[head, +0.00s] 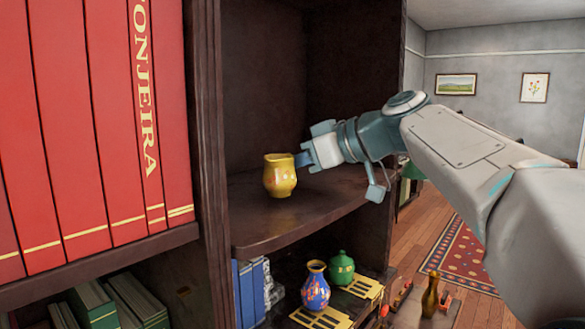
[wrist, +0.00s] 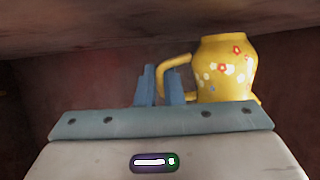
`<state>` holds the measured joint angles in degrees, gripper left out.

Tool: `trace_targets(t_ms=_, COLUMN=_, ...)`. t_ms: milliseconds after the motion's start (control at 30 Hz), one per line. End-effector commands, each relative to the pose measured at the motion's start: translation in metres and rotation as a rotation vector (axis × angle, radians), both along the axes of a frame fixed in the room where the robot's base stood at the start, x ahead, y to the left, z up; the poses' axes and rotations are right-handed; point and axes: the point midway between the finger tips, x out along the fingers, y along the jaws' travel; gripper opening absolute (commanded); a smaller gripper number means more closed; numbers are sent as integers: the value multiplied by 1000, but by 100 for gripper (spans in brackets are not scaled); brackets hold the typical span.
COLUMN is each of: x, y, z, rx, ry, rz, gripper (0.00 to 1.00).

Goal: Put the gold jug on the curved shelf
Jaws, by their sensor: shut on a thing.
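The gold jug (head: 280,177) is upright over the curved shelf (head: 262,222) inside the dark bookcase in the head view. I cannot tell whether its base touches the shelf. My gripper (head: 301,160) reaches in from the right, beside the jug. In the wrist view the jug (wrist: 228,72) is yellow with red and white flowers, its handle toward the left. My gripper (wrist: 160,78) is shut on this handle, with one finger passing by the handle loop. The jug's lower part is hidden behind my gripper there.
Red books (head: 85,130) fill the shelf to the left, past an upright divider (head: 207,130). Below the curved shelf are a blue vase (head: 316,288), a green pot (head: 341,267) and blue books (head: 249,290). The curved shelf around the jug is clear.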

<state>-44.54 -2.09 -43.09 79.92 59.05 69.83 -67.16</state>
Motion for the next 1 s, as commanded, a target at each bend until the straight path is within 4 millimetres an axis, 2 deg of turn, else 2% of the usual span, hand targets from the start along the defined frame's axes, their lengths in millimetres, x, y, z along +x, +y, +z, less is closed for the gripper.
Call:
trace_targets(t_ms=133, x=-1, y=0, z=-8, rx=1, ry=0, rz=1, gripper=0)
trace_targets(t_ms=500, x=0, y=-1, z=-13, rx=1, ry=-1, rz=-1, gripper=0)
trace_targets(t_ms=533, x=0, y=0, z=-12, rx=0, ry=0, rz=0, gripper=16)
trace_targets(t_ms=600, x=0, y=0, z=-11, rx=0, ry=0, rz=0, gripper=29)
trace_targets(t_ms=1000, x=-2, y=-4, z=-7, rx=1, ry=-2, rz=-1, gripper=29)
